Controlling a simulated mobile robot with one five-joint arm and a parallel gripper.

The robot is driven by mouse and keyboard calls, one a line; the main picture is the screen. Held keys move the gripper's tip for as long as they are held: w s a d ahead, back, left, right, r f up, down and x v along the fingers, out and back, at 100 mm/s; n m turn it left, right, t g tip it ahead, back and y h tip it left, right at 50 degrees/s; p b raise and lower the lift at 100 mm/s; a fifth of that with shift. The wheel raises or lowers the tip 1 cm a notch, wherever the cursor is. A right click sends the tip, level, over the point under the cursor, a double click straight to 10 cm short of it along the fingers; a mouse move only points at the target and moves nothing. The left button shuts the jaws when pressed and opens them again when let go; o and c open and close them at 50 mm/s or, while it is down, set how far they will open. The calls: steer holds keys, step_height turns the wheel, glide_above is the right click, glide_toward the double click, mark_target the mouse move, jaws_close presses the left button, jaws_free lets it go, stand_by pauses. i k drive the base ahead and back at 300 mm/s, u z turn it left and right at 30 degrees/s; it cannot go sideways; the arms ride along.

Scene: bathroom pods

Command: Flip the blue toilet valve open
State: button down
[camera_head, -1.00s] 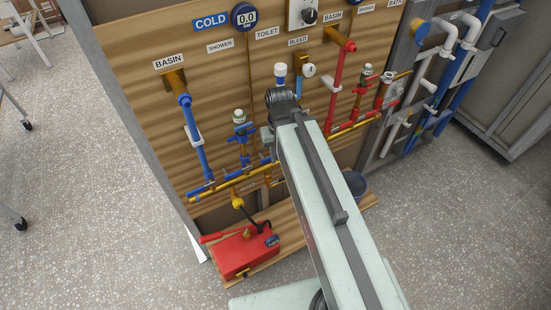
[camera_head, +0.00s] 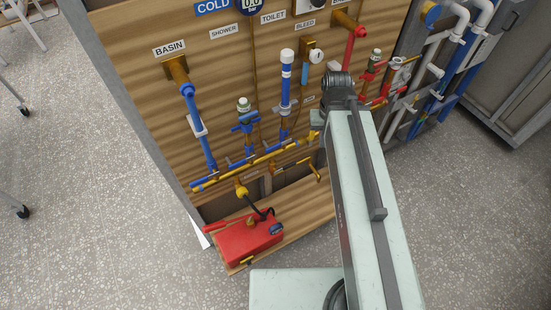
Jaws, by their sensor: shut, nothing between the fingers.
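A blue pipe (camera_head: 285,92) with white fittings stands upright under the TOILET label (camera_head: 272,17). Small blue valve parts sit along this manifold. They are too small to tell which are open or shut. My arm reaches up from the lower right, and its far joint is right of the toilet pipe. My gripper's fingers do not show; they seem to be behind the arm.
The blue BASIN pipe (camera_head: 200,125) and the SHOWER branch (camera_head: 244,125) stand to the left. A red pump box (camera_head: 248,240) sits on the wooden ledge below. Red pipes (camera_head: 372,72) are right of my arm. Speckled floor lies clear at left.

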mark_target(274, 147)
steer(key=k, duration=1.9)
steer(key=u, duration=1.05)
steer(key=i, duration=1.05)
steer(key=z, duration=0.05)
